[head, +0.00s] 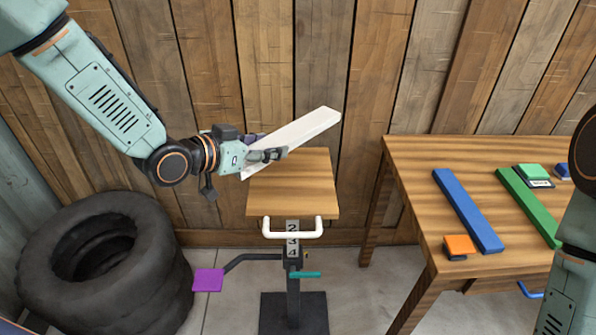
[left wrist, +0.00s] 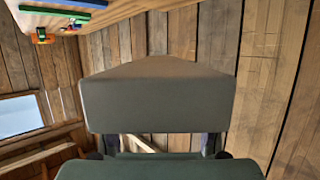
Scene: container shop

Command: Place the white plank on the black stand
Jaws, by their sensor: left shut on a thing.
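The white plank (head: 305,130) is held in the air by my left gripper (head: 266,152), which is shut on it. In the head view the plank slants up to the right above the stand's wooden top. In the left wrist view the plank (left wrist: 158,100) fills the middle and looks grey in shade. The black stand (head: 293,290) has a square wooden top (head: 290,200), which is bare where it shows, and a white handle (head: 292,233) in front. The gap between plank and top is hard to judge. My right gripper is not in view; only part of my right arm shows at the right edge.
Stacked black tires (head: 110,265) stand at the left. A purple pad (head: 208,280) juts from the stand. A wooden wall is behind.

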